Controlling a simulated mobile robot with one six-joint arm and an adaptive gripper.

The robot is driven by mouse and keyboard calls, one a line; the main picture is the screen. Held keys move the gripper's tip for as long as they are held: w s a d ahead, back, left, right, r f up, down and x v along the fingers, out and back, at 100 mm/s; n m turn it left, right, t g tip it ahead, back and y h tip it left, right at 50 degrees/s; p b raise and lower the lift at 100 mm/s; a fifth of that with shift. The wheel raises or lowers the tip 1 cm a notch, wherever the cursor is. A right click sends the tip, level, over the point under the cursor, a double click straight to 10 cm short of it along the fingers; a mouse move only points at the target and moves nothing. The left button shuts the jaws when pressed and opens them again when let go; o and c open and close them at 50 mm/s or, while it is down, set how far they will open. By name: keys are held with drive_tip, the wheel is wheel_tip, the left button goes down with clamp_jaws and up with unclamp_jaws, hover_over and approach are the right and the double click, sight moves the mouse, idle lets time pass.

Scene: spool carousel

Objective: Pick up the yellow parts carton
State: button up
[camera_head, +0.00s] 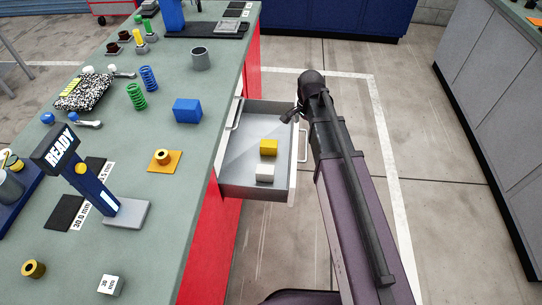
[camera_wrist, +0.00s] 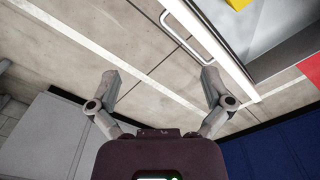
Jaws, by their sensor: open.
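The yellow parts carton (camera_head: 268,147) is a small box inside the open drawer (camera_head: 235,188), just behind a white box (camera_head: 264,172). In the wrist view only a corner of the yellow carton (camera_wrist: 238,4) shows at the top right edge. My gripper (camera_head: 291,115) is near the drawer's front edge, up and to the right of the carton in the head view. The wrist view shows my gripper (camera_wrist: 160,78) with its fingers wide apart and nothing between them. Floor lies beneath it, with the right fingertip beside the drawer front. The carton is apart from the fingers.
The drawer front has a bar handle (camera_wrist: 186,38) facing the aisle. The green bench top (camera_head: 190,160) holds a blue box (camera_head: 187,110), a grey cup (camera_head: 201,59), springs and a READY stand (camera_head: 90,175). Grey cabinets (camera_head: 495,110) stand at right; the floor between is clear.

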sight(269, 143)
drive_tip(key=w+a+f+m+b, duration=0.3)
drive_tip(key=a+f+b, duration=0.1)
drive_tip(key=f+b, duration=0.1)
drive_tip(key=w+a+f+m+b, duration=0.2)
drive_tip(key=w+a+f+b, duration=0.2)
drive_tip(key=f+b, duration=0.2)
drive_tip(key=w+a+f+m+b, duration=0.3)
drive_tip(key=w+a+f+b, duration=0.1)
drive_tip(key=f+b, duration=0.2)
drive_tip(key=shift+w+a+f+m, duration=0.1)
drive_tip(key=shift+a+f+m, duration=0.2)
drive_tip(key=shift+f, duration=0.45)
drive_tip(key=shift+w+a+f, duration=0.2)
drive_tip(key=shift+a, duration=0.15)
drive_tip(key=shift+f+b, duration=1.2)
drive_tip(key=shift+b, duration=0.2)
drive_tip(key=shift+f+b, duration=2.55)
drive_tip(key=shift+f, duration=0.05)
drive_tip(key=c, duration=1.2)
drive_tip(key=shift+r, duration=0.2)
drive_tip(key=shift+c, duration=0.2)
